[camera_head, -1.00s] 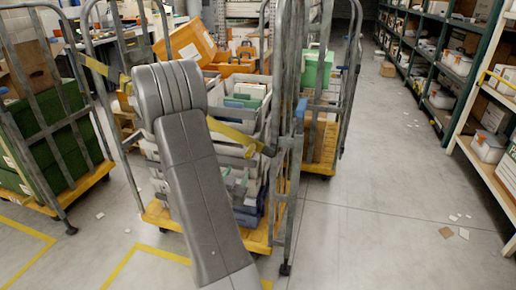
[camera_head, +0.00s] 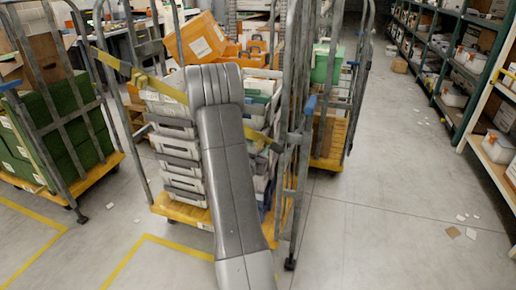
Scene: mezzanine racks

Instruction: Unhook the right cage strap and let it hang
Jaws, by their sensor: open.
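A yellow strap (camera_head: 165,90) runs across the open front of the middle roll cage (camera_head: 300,135). It slopes down from the left post to the right post, and its middle is hidden behind my grey arm. Its right part (camera_head: 257,136) shows beside my arm and ends in a dark piece (camera_head: 276,147) at the right post. The strap looks taut. Whether that end is hooked is too small to tell. My gripper is not in view; only my arm's links show, in front of the cage.
The cage holds stacked grey crates (camera_head: 182,160) and an orange crate (camera_head: 194,38) on a yellow base. A cage with green boxes (camera_head: 65,125) stands left, another (camera_head: 335,100) behind right.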

